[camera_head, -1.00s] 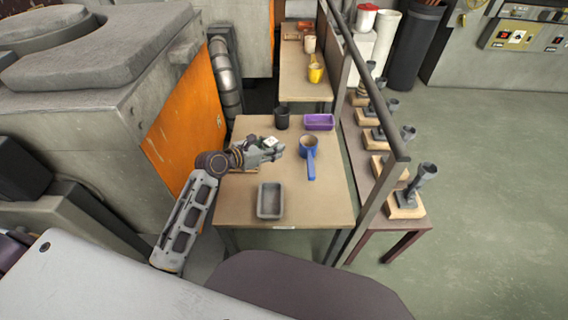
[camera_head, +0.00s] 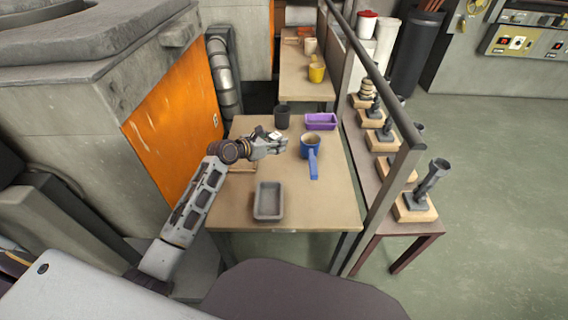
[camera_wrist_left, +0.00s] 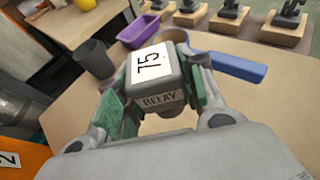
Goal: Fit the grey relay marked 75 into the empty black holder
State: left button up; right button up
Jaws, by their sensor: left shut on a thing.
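The grey relay (camera_wrist_left: 160,82) has a white label marked 75 on top and the word RELAY on its side. My left gripper (camera_head: 277,144) is shut on it, with greenish finger pads on both sides in the left wrist view. The relay's white top (camera_head: 275,136) also shows small in the head view, above the table. A black cup-shaped holder (camera_head: 282,117) stands upright at the back of the table, a little beyond my gripper and apart from it. It also shows at upper left in the left wrist view (camera_wrist_left: 95,60). Its inside is too dark to read.
A blue-handled pot (camera_head: 312,150) stands close to the right of my gripper. A purple tray (camera_head: 320,121) lies at back right, a grey tray (camera_head: 269,200) at the front. A rail (camera_head: 378,85) runs along the table's right side. The front right tabletop is clear.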

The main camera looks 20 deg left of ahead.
aim_at(277, 168)
pick_arm(q)
jog(key=shift+w+a+f+b, duration=0.3)
jog(key=shift+w+f+b, duration=0.3)
jog(key=shift+w, duration=0.2)
pick_arm(e)
jog(key=shift+w+a+r, duration=0.1)
jog(key=shift+w+r, duration=0.05)
jog(key=shift+w, duration=0.35)
pick_arm(q)
jog(key=shift+f+b, duration=0.55)
jog(key=shift+f, duration=1)
notch_tip(277, 168, down, 2)
jog(key=shift+f+b, duration=0.1)
jog(key=shift+b, duration=0.25)
jog(key=shift+f, duration=0.5)
pick_arm(e)
notch_tip(277, 168, up, 6)
jog(key=w+a, duration=0.1)
jog(key=a, duration=0.1)
jog(key=shift+w+r, duration=0.15)
pick_arm(q)
jog(key=shift+f, duration=0.15)
